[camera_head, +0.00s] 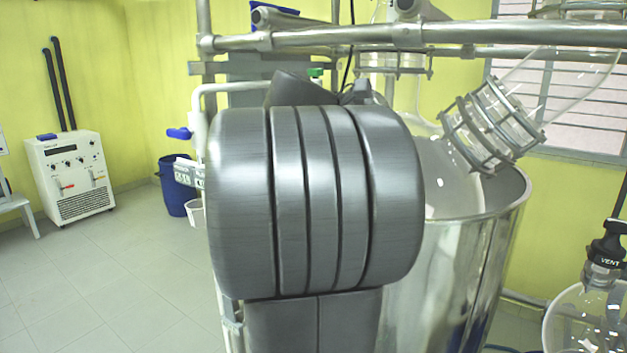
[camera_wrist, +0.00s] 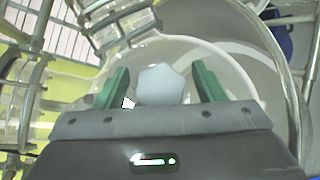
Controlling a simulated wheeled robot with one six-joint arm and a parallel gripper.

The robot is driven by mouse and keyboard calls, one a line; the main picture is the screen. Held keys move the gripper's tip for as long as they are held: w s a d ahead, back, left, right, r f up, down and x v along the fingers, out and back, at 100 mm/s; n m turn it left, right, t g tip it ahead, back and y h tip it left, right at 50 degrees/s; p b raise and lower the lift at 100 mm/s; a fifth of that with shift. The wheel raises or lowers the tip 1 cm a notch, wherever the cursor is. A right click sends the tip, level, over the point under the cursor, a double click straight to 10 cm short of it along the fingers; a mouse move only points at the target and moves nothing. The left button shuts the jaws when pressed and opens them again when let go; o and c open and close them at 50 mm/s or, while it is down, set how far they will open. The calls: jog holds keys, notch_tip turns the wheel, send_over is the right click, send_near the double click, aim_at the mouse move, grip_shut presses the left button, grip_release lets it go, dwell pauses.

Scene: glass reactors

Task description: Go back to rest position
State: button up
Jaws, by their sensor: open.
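My gripper (camera_wrist: 160,67) shows in the wrist view with its two green fingers wide apart. A pale, many-sided piece (camera_wrist: 161,86) shows between the fingers; I cannot tell whether it is in front of or behind them, and neither finger visibly touches it. Clear curved glass (camera_wrist: 222,50) lies beyond the fingers. In the head view, my own large grey arm joint fills the middle and the gripper is hidden.
A shiny metal vessel (camera_head: 462,275) stands right of my arm, with a clamped glass flange (camera_head: 490,125) above it. Metal rails (camera_head: 540,33) cross the top. A white cabinet (camera_head: 70,175) and blue bin (camera_head: 175,188) stand left. Floor (camera_head: 110,275) there is clear.

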jog(key=shift+w+d+f, duration=0.2)
jog(key=shift+d+f, duration=0.05)
jog(key=shift+d, duration=0.4)
jog(key=shift+a+r, duration=0.1)
jog(key=shift+a, duration=0.05)
